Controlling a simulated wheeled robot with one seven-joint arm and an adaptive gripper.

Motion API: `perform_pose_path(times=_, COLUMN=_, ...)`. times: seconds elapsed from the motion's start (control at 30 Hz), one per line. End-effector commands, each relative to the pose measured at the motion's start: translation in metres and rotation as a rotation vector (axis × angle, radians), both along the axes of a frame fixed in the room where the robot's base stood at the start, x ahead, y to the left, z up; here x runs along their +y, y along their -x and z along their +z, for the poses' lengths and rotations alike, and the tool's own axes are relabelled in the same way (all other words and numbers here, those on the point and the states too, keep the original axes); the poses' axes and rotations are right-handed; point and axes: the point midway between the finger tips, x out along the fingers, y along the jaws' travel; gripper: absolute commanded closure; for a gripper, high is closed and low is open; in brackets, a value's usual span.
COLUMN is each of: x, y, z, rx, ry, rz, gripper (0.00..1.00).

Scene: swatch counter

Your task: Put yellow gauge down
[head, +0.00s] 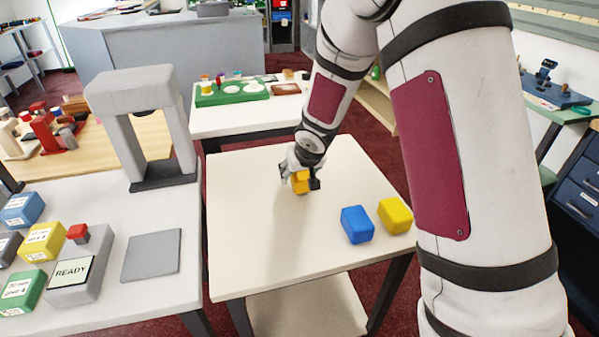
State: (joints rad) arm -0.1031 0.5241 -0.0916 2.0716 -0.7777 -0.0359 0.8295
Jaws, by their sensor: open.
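My gripper (301,186) is over the far middle of the cream table (250,240), pointing down. A yellow-orange block (299,182) sits at its fingers, partly hidden by them. The jaws are open around or just beside this block; I cannot tell whether they touch it. The block looks to be at or very near the tabletop. A second yellow block (395,216) rests on the same table near its right edge, beside a blue block (357,224). No label shows on these blocks, so I cannot tell which is the yellow gauge.
The left counter holds a grey arch (135,85), a grey square pad (152,255), a READY box (75,275) with a red button, and several labelled blocks. Behind is a table with a green tray (232,94). The cream table's left and front are clear.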

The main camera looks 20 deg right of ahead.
Motion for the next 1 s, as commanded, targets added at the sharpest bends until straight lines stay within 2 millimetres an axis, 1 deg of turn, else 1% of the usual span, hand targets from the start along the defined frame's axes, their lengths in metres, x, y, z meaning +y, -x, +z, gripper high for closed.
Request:
perform_pose_path(times=0.1, x=0.0, y=0.001, z=0.004, rx=0.0, ry=0.001, rz=0.001, gripper=0.39)
perform_pose_path(times=0.17, x=-0.001, y=0.005, z=0.013, rx=-0.002, ry=-0.001, rz=-0.002, gripper=0.39)
perform_pose_path(times=0.5, x=-0.001, y=0.043, z=0.072, rx=-0.002, ry=-0.001, rz=-0.003, gripper=0.39)
perform_pose_path(times=0.6, x=-0.001, y=0.053, z=0.086, rx=-0.002, ry=-0.001, rz=-0.003, gripper=0.39)
perform_pose_path(times=0.77, x=-0.001, y=0.062, z=0.1, rx=-0.001, ry=-0.002, rz=-0.003, gripper=0.39)
perform_pose_path(times=1.0, x=0.0, y=0.066, z=0.105, rx=0.0, ry=0.002, rz=0.0, gripper=0.39)
